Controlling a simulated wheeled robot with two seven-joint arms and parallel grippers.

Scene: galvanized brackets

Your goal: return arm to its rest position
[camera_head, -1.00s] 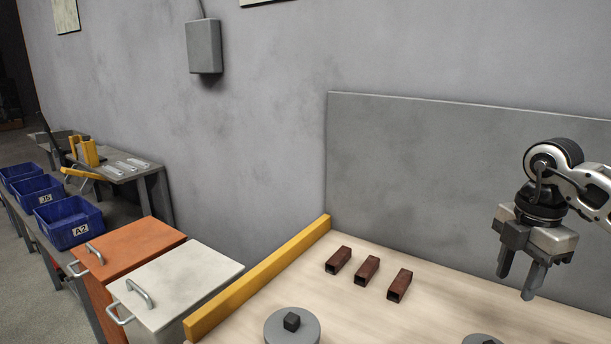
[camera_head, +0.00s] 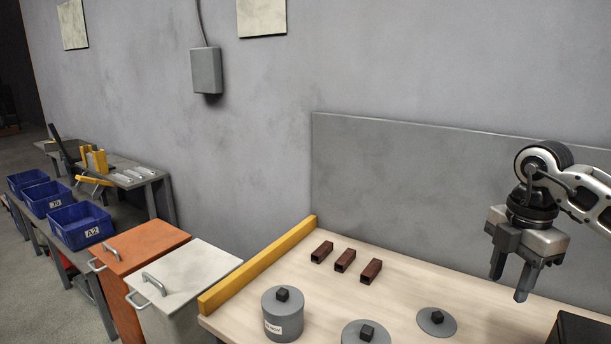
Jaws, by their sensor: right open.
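My right gripper (camera_head: 510,277) hangs from my right arm (camera_head: 568,182) at the right of the view, fingers pointing down. It is open and empty, above the wooden workbench (camera_head: 402,284) and apart from everything on it. The grey back panel (camera_head: 405,175) stands behind it. My left arm and gripper are not in view.
Three brown square tubes (camera_head: 345,260) lie in a row on the bench. Grey lidded canisters (camera_head: 283,315) and (camera_head: 366,333) and a grey knobbed disc (camera_head: 437,322) stand nearer. A yellow rail (camera_head: 258,265) edges the bench's left. Blue bins (camera_head: 82,224) stand far left.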

